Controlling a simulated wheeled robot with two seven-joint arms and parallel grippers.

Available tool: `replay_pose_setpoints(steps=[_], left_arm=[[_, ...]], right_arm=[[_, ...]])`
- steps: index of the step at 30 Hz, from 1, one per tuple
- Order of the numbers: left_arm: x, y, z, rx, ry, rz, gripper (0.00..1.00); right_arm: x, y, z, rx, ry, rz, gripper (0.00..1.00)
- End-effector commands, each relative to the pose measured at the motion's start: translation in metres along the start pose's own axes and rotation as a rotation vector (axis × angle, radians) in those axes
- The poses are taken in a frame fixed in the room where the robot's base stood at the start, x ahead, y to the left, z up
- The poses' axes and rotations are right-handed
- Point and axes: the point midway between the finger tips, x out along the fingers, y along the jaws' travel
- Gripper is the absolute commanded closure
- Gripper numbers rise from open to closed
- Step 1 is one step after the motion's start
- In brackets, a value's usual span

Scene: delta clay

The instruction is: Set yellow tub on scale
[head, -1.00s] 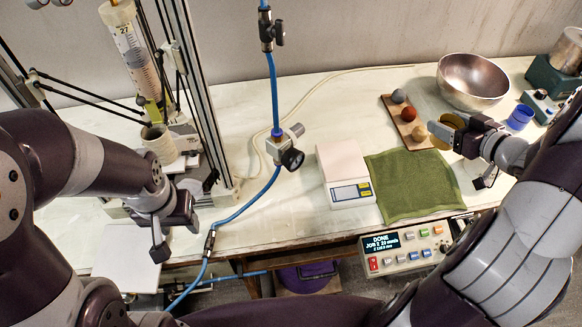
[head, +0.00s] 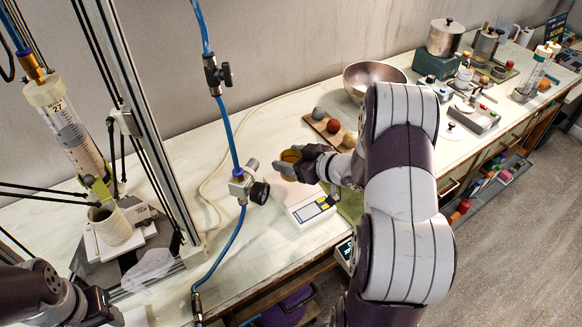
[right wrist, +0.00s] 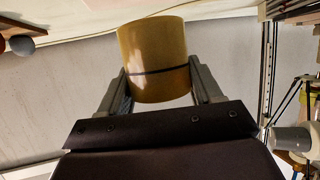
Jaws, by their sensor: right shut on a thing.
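The yellow tub (head: 290,157) is in the jaws of my right gripper (head: 299,163), which is shut on it. In the right wrist view the tub (right wrist: 153,58) is amber with a dark band, held between the two fingers (right wrist: 160,90). My arm hides part of the scale's surroundings. My left gripper (head: 104,308) is at the lower left, its jaws unclear.
A wooden board (head: 328,130) with several balls lies behind the gripper, near a metal bowl (head: 372,78). A green cloth (head: 350,207) lies right of the scale, mostly covered by my arm. A blue hose with a valve (head: 245,183) hangs just left of the scale.

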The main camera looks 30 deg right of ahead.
Motion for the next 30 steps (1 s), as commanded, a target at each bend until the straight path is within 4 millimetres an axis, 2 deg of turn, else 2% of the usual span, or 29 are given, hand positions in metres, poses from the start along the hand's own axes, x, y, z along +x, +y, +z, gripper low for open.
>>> replay_pose_setpoints(steps=[3, 5, 16, 17, 18, 19, 27, 30], left_arm=[[-0.001, 0.000, 0.000, 0.000, 0.000, 0.000, 0.49], [-0.002, 0.000, 0.000, 0.000, 0.000, 0.000, 0.49], [0.002, 0.000, 0.000, 0.000, 0.000, 0.000, 0.49], [0.001, 0.000, 0.000, 0.000, 0.000, 0.000, 0.49], [0.001, 0.000, 0.000, 0.000, 0.000, 0.000, 0.49], [0.001, 0.000, 0.000, 0.000, 0.000, 0.000, 0.49], [0.000, 0.000, 0.000, 0.000, 0.000, 0.000, 0.49], [-0.001, 0.000, 0.000, 0.000, 0.000, 0.000, 0.49]], right_arm=[[0.008, -0.001, 0.022, 0.006, -0.003, -0.002, 0.66], [0.012, 0.000, 0.029, 0.004, -0.002, -0.001, 0.66], [0.014, 0.000, 0.035, 0.001, 0.000, 0.000, 0.66], [0.013, 0.000, 0.034, 0.001, 0.000, 0.000, 0.26], [0.013, 0.000, 0.033, 0.001, 0.000, 0.000, 0.13], [0.013, 0.000, 0.033, 0.001, 0.000, 0.000, 0.10], [0.013, 0.000, 0.032, 0.001, 0.000, 0.000, 0.10], [0.007, 0.001, 0.030, 0.002, 0.000, 0.002, 0.10]])
